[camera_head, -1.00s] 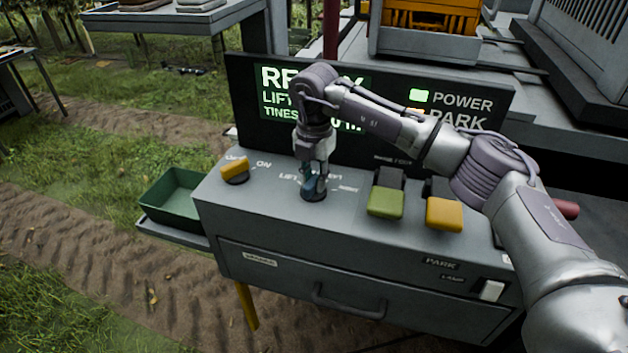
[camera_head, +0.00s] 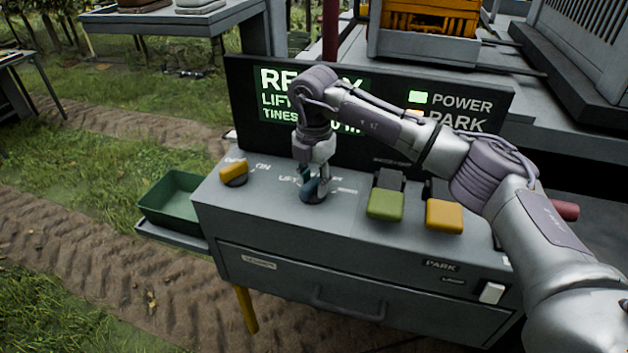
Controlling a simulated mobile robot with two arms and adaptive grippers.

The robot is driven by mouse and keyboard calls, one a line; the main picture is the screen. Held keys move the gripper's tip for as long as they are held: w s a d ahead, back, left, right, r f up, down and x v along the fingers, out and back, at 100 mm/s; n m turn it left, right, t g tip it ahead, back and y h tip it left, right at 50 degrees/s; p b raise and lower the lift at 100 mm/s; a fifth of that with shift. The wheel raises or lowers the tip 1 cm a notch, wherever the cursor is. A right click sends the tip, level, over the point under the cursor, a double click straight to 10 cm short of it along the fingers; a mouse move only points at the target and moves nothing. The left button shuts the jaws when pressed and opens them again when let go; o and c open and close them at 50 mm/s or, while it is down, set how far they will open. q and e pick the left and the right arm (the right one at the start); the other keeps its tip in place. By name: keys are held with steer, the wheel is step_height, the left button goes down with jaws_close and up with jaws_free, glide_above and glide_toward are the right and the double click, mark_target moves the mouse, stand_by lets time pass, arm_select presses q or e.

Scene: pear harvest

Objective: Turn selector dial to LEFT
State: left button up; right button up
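The selector dial (camera_head: 313,196) is a dark round base with a blue-teal knob on the console top, left of the green button. My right gripper (camera_head: 312,184) points down from above, with its fingers around the knob and partly hiding it. The fingers appear closed on the knob. The dial's pointing direction is hard to tell behind the fingers. Printed labels beside it are partly covered. My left gripper is not in view.
The grey console (camera_head: 280,225) also carries a yellow knob (camera_head: 233,173), a green button (camera_head: 385,204) and a yellow button (camera_head: 444,216). A display panel (camera_head: 262,110) stands behind, partly covered by my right arm. A green tray (camera_head: 170,203) sits at the left.

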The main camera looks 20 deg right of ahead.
mark_target(313, 180)
steer(key=shift+w+r, duration=0.1)
steer(key=shift+r, duration=0.35)
step_height(313, 180, up, 11)
stand_by(0.3)
